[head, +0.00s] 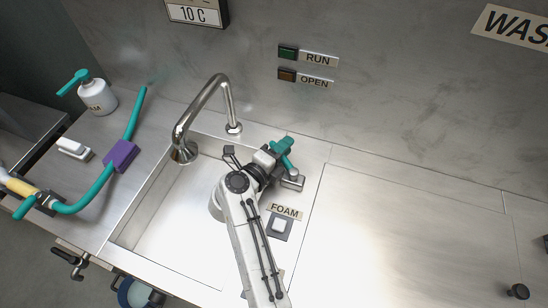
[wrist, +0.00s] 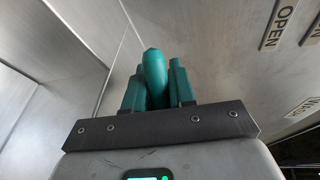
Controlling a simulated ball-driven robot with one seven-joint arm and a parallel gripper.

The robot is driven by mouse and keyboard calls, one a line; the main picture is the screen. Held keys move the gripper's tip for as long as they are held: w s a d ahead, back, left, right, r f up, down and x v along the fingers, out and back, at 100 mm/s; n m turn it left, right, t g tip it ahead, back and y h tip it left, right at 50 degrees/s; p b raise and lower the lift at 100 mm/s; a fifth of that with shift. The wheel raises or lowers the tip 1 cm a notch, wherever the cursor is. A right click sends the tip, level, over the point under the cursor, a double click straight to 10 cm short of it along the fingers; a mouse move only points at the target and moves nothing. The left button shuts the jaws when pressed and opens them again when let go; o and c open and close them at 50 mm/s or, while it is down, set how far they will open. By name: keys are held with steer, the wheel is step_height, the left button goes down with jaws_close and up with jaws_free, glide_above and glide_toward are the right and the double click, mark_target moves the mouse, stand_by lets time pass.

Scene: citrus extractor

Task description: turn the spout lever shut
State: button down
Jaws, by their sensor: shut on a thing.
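The spout lever (wrist: 154,68) is a rounded teal handle, and in the wrist view it stands between the two teal fingers of my gripper (wrist: 157,78). The fingers are shut on it from both sides. In the head view my gripper (head: 280,151) is at the right rim of the sink, right of the chrome gooseneck spout (head: 211,82). A silver fitting (head: 293,183) shows just below the gripper. The wrist and fingers partly cover the lever in the head view, so its exact angle is hard to tell.
The sink basin (head: 165,215) lies left of my arm. A FOAM button (head: 279,226) is close to my forearm. A pump bottle (head: 97,97), a teal hose (head: 95,196) and a purple block (head: 121,156) are at left. The steel counter (head: 400,230) at right is mostly clear.

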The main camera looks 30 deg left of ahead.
steer(key=m+h+b, duration=0.1)
steer(key=w+m+h+b, duration=0.1)
steer(key=d+m+h+b, duration=0.1)
steer(key=h, duration=0.1)
steer(key=shift+w+d+f+g, duration=0.1)
steer(key=shift+w+f+g, duration=0.1)
steer(key=shift+f+g, duration=0.2)
steer(key=m+h+b, duration=0.1)
steer(key=b, duration=0.1)
steer(key=d+m+g+h+b, duration=0.1)
steer(key=h+b, duration=0.1)
steer(key=shift+w+d+m+g+b, duration=0.3)
steer(key=shift+w+b, duration=0.05)
steer(key=shift+w, duration=0.05)
steer(key=m+g+h+b, duration=0.1)
steer(key=b, duration=0.1)
steer(key=d+m+g+h+b, duration=0.1)
steer(key=b, duration=0.1)
steer(key=d+m+h+b, duration=0.1)
steer(key=b, duration=0.1)
steer(key=shift+w+g, duration=0.25)
steer(key=shift+g, duration=0.15)
steer(key=h+b, duration=0.1)
steer(key=d+m+g+b, duration=0.1)
steer(key=b, duration=0.1)
steer(key=shift+r+h, duration=0.2)
steer(key=shift+h, duration=0.2)
steer(key=shift+d+m+g, duration=0.1)
steer(key=shift+m+g, duration=0.2)
steer(key=shift+g, duration=0.1)
